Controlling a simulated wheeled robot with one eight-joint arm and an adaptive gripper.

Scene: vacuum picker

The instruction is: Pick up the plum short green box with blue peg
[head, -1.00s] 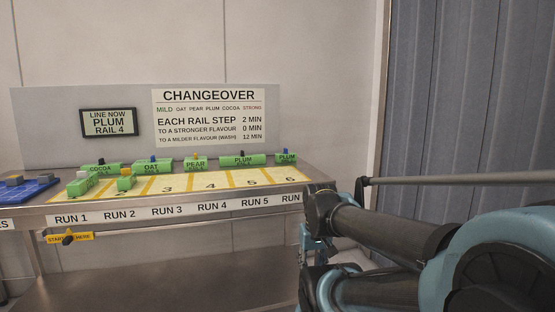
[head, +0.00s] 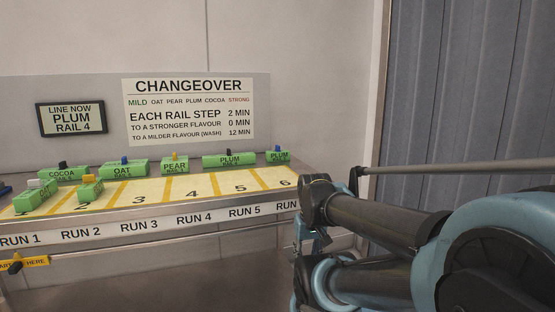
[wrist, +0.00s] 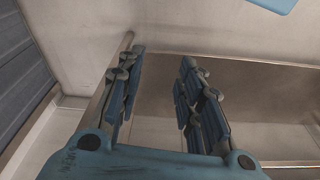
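The short green box labelled PLUM with a blue peg (head: 278,156) sits at the far right end of the back row on the bench, behind number 6. A longer green PLUM box with a black peg (head: 230,159) stands to its left. My gripper shows in the wrist view (wrist: 160,85) with its two blue-padded fingers apart and nothing between them. It points at a bare metal surface. In the head view my arm is at the right, to the right of the bench, and the fingers are not clearly visible there.
Other green boxes stand on the yellow-striped bench top: COCOA (head: 62,173), OAT with a blue peg (head: 124,168), PEAR (head: 174,164), and two at the front left. A changeover sign (head: 189,112) and a line display (head: 72,118) are behind. A grey corrugated panel (head: 465,80) is at right.

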